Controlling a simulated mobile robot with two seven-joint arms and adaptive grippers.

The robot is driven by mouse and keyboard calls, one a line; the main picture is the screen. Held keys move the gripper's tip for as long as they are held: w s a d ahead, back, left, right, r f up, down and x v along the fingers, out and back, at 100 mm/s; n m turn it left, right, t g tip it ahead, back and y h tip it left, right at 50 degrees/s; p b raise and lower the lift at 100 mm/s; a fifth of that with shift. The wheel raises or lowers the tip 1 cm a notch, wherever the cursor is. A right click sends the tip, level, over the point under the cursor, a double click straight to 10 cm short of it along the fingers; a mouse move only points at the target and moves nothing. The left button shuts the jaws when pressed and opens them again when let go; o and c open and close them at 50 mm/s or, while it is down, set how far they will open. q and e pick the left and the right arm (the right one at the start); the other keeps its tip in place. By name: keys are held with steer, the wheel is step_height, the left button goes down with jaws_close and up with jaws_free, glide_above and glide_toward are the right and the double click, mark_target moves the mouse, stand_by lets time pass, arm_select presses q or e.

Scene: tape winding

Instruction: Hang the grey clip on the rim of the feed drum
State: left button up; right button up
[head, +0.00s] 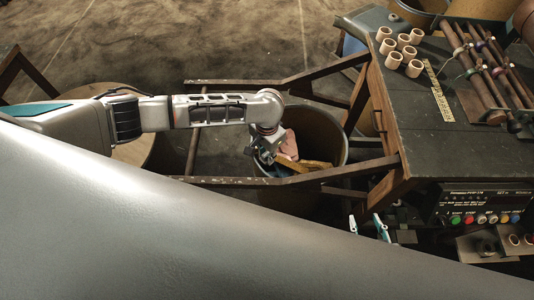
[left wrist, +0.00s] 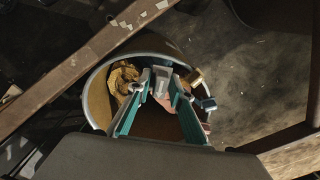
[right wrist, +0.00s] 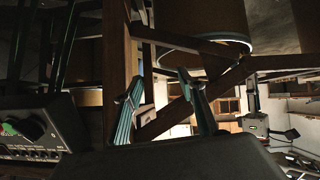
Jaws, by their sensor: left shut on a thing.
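My left gripper (head: 264,152) is above the open drum (head: 338,130) beneath the wooden frame. In the left wrist view its teal fingers (left wrist: 161,84) are shut on a small grey piece, which looks like the grey clip (left wrist: 162,74). The clip is over the drum's mouth; I cannot tell whether it touches the rim (left wrist: 92,88). In the head view the clip cannot be made out clearly. My right gripper (head: 367,227) is open and empty, low beside the control panel; its spread fingers also show in the right wrist view (right wrist: 160,88).
Pink and yellow scraps (head: 290,147) lie inside the drum. Wooden rails (head: 240,182) run across its near and far sides. The dark bench (head: 430,150) at right holds several tan rings (head: 391,60) and rods. A control panel (head: 482,205) is at lower right.

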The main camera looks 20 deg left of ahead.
mark_target(266, 171)
arm_select(q)
step_height(266, 171, down, 3)
steer(key=b, duration=0.2)
steer(key=shift+s+f+b, duration=0.1)
steer(key=shift+b, duration=0.25)
steer(key=shift+f+b, duration=0.8)
steer(key=shift+b, duration=0.05)
step_height(266, 171, down, 2)
steer(key=shift+f+b, duration=0.15)
steer(key=shift+b, duration=1)
steer(key=shift+f+b, duration=0.35)
steer(key=shift+f, duration=1)
arm_select(e)
step_height(266, 171, down, 6)
steer(key=d, duration=0.1)
steer(key=shift+d+f, duration=0.2)
